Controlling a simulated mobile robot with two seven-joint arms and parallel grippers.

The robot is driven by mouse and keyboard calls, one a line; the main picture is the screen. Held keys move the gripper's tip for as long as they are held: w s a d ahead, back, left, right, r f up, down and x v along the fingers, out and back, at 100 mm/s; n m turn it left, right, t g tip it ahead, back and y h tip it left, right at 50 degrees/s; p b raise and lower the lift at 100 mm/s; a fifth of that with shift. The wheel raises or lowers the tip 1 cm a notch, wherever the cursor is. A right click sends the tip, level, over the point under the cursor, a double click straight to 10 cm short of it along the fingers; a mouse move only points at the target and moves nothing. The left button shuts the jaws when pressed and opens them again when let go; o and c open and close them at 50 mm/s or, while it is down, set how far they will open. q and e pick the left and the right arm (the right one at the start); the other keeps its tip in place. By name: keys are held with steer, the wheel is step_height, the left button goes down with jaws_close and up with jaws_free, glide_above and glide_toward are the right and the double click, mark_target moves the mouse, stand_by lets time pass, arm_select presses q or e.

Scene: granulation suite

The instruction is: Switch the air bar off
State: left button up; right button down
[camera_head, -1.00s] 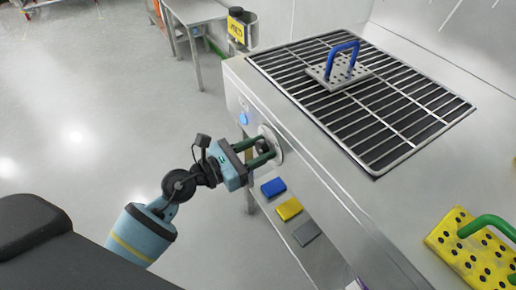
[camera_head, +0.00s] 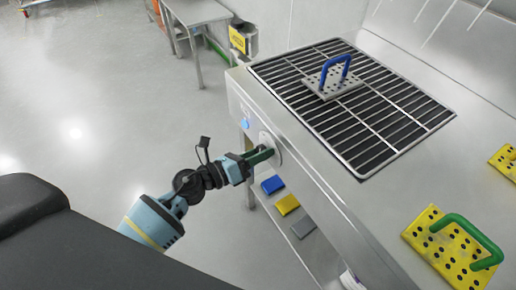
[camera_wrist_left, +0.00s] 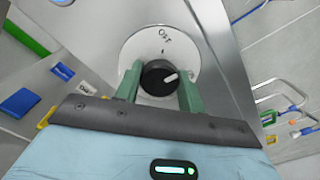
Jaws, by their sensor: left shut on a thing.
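The air bar's switch is a black rotary knob (camera_wrist_left: 158,78) on a round white dial plate (camera_head: 271,147) on the front face of the steel bench. In the left wrist view the plate carries the word OFF and a short tick above the knob. The knob's white pointer line points right and slightly up, away from the OFF mark. My left gripper (camera_head: 264,155) is at the dial, its green fingers on either side of the knob and shut on it. In the head view the gripper mostly hides the knob. My right gripper is not in view.
A slotted grille (camera_head: 390,128) is set in the bench top, with a blue-handled perforated plate (camera_head: 331,84) on it. A yellow perforated plate with a green handle (camera_head: 440,253) lies at right. A blue button (camera_head: 246,124) sits near the dial. Blue, yellow and grey blocks lie below.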

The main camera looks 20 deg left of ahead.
arm_select(q)
steer(key=n+p, duration=0.4)
steer(key=n, duration=0.6)
steer(key=shift+p, duration=0.35)
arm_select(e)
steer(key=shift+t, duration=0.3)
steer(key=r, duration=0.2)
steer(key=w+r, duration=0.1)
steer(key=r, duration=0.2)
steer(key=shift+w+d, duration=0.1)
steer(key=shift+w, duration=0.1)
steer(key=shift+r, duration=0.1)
arm_select(q)
steer(key=o, duration=1)
steer(key=shift+c, duration=0.2)
